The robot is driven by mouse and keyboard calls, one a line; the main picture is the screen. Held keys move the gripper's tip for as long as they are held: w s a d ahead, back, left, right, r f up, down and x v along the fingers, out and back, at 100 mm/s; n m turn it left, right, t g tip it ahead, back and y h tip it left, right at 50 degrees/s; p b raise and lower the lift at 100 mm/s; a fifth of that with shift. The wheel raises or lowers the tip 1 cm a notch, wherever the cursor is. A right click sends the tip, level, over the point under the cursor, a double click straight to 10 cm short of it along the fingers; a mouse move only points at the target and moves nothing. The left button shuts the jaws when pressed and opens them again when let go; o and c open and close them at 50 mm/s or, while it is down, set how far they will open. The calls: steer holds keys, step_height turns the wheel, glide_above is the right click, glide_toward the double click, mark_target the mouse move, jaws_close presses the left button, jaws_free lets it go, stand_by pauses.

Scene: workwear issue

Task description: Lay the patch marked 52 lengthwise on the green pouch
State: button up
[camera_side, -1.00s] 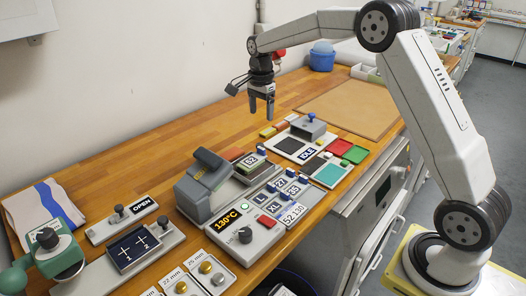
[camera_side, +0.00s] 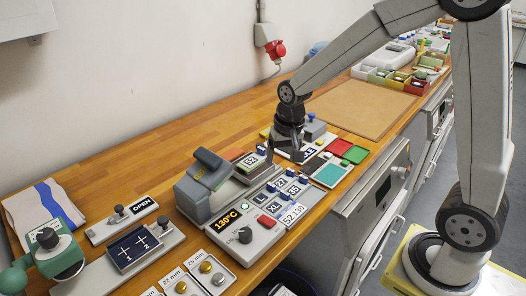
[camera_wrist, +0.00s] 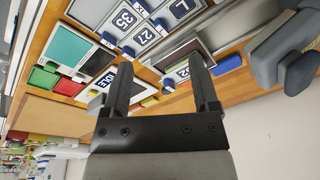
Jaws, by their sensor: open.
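My gripper (camera_side: 283,157) is open and empty, low over the bench to the right of the patch. Its two dark fingers stand apart in the wrist view (camera_wrist: 160,62).
The heat press (camera_side: 205,182) stands left of the patch. Tiles with blue knobs, such as the tile marked 35 (camera_wrist: 124,19), lie close in front. A 130°C control box (camera_side: 240,232) stands nearer. The brown mat (camera_side: 360,108) at the back is clear.

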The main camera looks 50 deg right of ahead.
steer(key=s+a+f+n, duration=0.1)
steer(key=s+n, duration=0.2)
steer(key=s, duration=0.2)
steer(key=s+a+f+n, duration=0.1)
steer(key=s+f+n, duration=0.1)
steer(key=s, duration=0.4)
steer(key=shift+s+a+f+n+t, duration=0.25)
steer(key=shift+a+n+t, duration=0.15)
steer(key=shift+n, duration=0.4)
steer(key=shift+w, duration=0.1)
